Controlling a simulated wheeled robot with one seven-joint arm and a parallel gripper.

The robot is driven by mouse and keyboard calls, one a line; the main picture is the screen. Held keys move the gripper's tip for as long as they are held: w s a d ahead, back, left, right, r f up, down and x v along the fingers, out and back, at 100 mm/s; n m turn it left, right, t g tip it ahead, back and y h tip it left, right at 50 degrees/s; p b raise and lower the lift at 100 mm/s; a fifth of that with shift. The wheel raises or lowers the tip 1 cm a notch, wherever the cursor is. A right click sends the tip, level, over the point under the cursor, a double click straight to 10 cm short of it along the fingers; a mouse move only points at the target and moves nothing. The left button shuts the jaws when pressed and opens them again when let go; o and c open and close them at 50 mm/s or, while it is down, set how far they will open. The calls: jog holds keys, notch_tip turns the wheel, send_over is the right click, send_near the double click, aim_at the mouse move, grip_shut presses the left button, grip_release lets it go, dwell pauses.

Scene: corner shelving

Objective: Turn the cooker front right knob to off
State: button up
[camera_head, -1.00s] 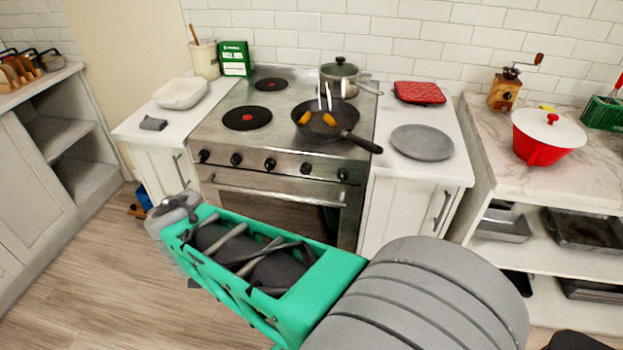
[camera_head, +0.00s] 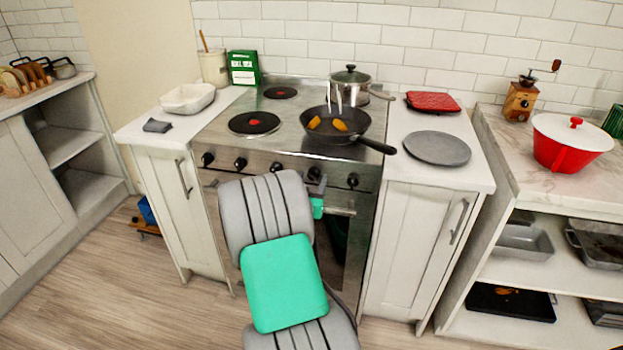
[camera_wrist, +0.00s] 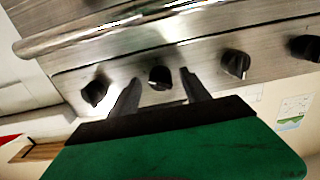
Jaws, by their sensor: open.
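The steel cooker (camera_head: 285,143) has a row of several black knobs along its front. The rightmost knob (camera_head: 352,180) shows clear of my arm, and it also shows at the left in the wrist view (camera_wrist: 95,92). My gripper (camera_head: 316,181) is at the panel, at the second knob from the right. In the wrist view, which looks inverted, my gripper (camera_wrist: 159,74) is open with that second knob (camera_wrist: 160,78) between its fingertips. I cannot tell whether the fingers touch it. Knob markings are unreadable.
A frying pan (camera_head: 334,128) sits on the front right burner, its handle reaching right over the counter. A lidded pot (camera_head: 350,83) stands behind it. The oven handle (camera_head: 343,211) runs just below the knobs, close to my gripper.

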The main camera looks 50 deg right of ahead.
jog(key=shift+d, duration=0.2)
grip_shut()
dwell(0.5)
